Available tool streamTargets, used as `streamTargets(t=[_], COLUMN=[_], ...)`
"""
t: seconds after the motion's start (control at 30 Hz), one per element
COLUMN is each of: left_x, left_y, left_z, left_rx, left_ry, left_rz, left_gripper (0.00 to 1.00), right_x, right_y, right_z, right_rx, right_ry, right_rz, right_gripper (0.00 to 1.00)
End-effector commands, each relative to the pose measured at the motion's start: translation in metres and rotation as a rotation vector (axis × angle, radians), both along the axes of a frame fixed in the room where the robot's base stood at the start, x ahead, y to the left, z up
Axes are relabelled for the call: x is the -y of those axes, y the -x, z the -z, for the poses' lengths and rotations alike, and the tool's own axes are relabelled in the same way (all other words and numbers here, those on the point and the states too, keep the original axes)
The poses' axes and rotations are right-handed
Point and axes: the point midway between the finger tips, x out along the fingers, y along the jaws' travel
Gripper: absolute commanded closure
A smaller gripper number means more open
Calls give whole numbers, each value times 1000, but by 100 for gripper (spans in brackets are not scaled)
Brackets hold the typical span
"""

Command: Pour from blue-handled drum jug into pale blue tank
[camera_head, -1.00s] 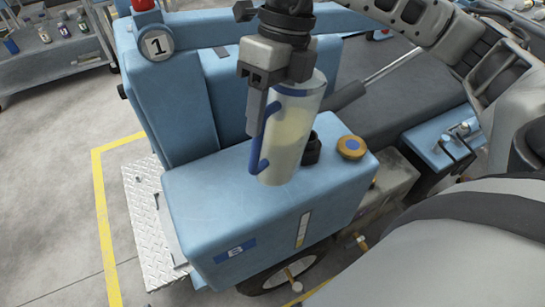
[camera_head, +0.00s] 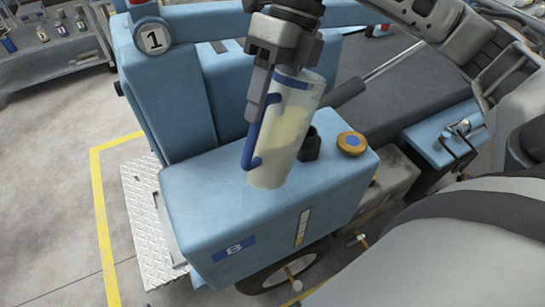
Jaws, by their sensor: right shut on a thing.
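The jug (camera_head: 285,135) is a translucent cylinder with a blue handle and a blue band, and pale yellow liquid shows inside it. My right gripper (camera_head: 262,92) is shut on the jug's blue handle near its upper end. The jug is held over the top of the pale blue tank (camera_head: 200,205), tilted slightly with its top to the right. The tank carries a blue "B" label and a sight strip. A dark filler neck (camera_head: 311,145) stands on the tank just right of the jug, partly hidden by it. My left gripper is not in view.
A brass-coloured cap with a blue centre (camera_head: 351,143) sits on the tank right of the neck. A cart with small bottles (camera_head: 60,45) is at the far left. Open floor lies at the left.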

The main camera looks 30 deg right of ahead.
Motion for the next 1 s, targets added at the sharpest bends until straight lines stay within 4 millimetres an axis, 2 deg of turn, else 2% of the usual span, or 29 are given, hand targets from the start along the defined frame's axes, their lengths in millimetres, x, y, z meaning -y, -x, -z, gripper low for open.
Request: streamTargets(t=[0.4,0.6,1.0], left_x=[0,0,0], left_y=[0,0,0], left_z=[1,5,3], left_rx=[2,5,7], left_ry=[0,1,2], left_rz=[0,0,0], left_gripper=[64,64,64], right_x=[0,5,4], right_y=[0,-2,-2], right_z=[-1,-3,-4], right_rx=[1,-37,-35], right_ry=[-7,-106,-105], right_rz=[1,2,-1], right_gripper=[100,100,100])
